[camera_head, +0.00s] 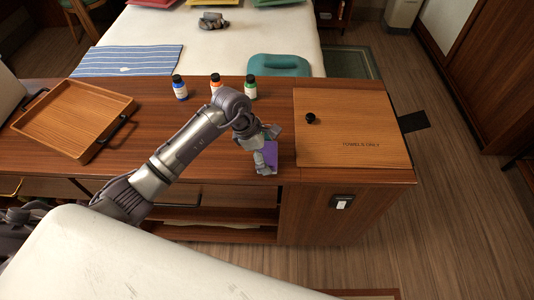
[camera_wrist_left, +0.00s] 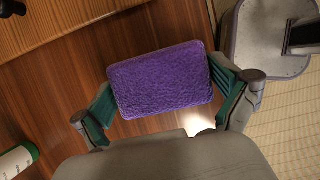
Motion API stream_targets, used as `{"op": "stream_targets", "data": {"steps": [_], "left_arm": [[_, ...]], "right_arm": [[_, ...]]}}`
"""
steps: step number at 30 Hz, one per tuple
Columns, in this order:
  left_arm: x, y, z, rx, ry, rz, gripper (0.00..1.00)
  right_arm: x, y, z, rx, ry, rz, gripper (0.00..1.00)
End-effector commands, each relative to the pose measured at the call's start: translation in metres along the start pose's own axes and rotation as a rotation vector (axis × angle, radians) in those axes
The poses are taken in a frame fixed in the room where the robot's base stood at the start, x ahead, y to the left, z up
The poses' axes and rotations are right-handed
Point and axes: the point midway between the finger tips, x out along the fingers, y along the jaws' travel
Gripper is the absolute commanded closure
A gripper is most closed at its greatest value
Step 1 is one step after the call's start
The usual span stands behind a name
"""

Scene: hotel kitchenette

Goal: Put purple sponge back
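The purple sponge (camera_wrist_left: 160,80) is a rough-surfaced rectangular block. It sits between the two green-padded fingers of my left gripper (camera_wrist_left: 170,100), which press against its two ends. In the head view the left gripper (camera_head: 264,152) points down over the front part of the wooden counter, left of the towel lid. A small purple part of the sponge (camera_head: 271,158) shows there; the gripper hides the rest. I cannot tell whether the sponge touches the counter. My right gripper is in neither view.
A wooden lid marked "TOWELS ONLY" (camera_head: 350,130) with a black knob (camera_head: 310,118) covers the counter's right end. A wooden tray (camera_head: 75,115) lies left.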

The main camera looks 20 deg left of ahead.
Motion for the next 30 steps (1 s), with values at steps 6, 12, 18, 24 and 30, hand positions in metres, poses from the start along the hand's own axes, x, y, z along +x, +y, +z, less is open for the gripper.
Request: {"op": "stream_targets", "data": {"steps": [6, 12, 18, 24, 30], "left_arm": [[0.000, 0.000, 0.000, 0.000, 0.000, 0.000, 0.00], [-0.011, 0.001, 0.001, 0.000, 0.000, 0.004, 0.00], [-0.050, 0.002, 0.000, 0.001, 0.001, 0.008, 0.00], [-0.092, 0.001, 0.000, 0.001, 0.002, 0.005, 0.00], [-0.117, 0.000, 0.001, 0.000, 0.000, 0.001, 0.00]], "right_arm": [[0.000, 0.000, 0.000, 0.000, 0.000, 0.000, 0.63], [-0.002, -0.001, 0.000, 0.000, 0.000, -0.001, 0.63], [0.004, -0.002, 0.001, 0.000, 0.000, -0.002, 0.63], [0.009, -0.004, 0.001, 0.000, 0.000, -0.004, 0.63], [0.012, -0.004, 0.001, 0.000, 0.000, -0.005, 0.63]]}}
